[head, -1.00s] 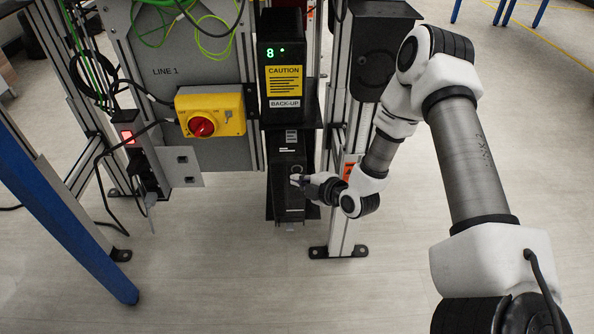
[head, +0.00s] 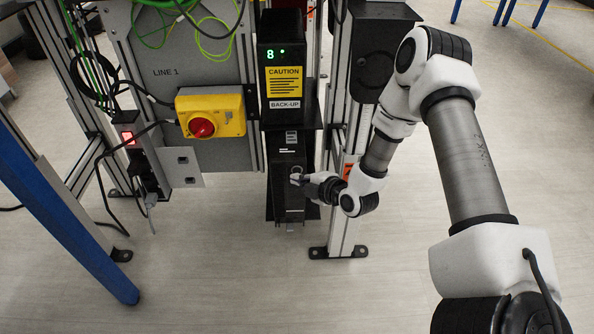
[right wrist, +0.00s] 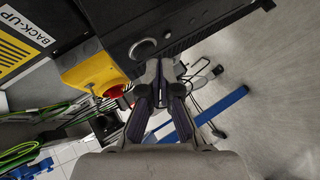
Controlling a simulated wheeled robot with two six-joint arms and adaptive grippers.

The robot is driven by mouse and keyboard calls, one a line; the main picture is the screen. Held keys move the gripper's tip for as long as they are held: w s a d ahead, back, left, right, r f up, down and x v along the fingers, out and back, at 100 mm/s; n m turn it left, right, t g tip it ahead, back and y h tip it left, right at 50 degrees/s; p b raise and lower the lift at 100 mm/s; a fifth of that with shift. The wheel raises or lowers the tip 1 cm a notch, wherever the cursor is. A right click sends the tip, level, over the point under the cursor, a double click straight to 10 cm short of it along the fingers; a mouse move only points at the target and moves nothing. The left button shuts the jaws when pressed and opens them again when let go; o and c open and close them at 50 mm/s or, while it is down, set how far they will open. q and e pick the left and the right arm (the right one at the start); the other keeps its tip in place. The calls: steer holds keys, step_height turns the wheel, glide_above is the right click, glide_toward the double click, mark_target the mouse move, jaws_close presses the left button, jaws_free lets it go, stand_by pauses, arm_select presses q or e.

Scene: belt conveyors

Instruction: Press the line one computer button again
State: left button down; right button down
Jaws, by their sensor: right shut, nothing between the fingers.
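The line one computer (head: 289,157) is a tall black box standing on a low shelf under the back-up unit. In the right wrist view its dark front (right wrist: 190,22) fills the top, with a round silver-ringed button (right wrist: 143,48) on it. My right gripper (head: 297,179) is shut and empty, in front of the computer just below the button's height. In the right wrist view the fingertips (right wrist: 160,63) are close beside the button, not over it. Whether they touch the front I cannot tell. My left gripper is out of view.
The black back-up unit (head: 282,50) with a yellow caution label stands above. A yellow box with a red rotary switch (head: 201,127) is on the LINE 1 panel (head: 160,95). A metal post (head: 343,205) stands right of the computer, close to my right arm. Cables hang left.

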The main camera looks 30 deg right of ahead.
steer(key=shift+w+d, duration=0.3)
steer(key=shift+w, duration=0.15)
stand_by(0.6)
steer(key=shift+s+a, duration=0.1)
steer(key=shift+s, duration=0.05)
steer(key=shift+s+a+p, duration=0.3)
steer(key=shift+s+p, duration=0.2)
steer(key=shift+s, duration=0.05)
steer(key=shift+s+a, duration=0.1)
steer(key=s, duration=0.1)
steer(key=s+a, duration=0.1)
steer(key=s+a+p, duration=0.1)
steer(key=s, duration=0.1)
steer(key=shift+a, duration=0.25)
stand_by(0.9)
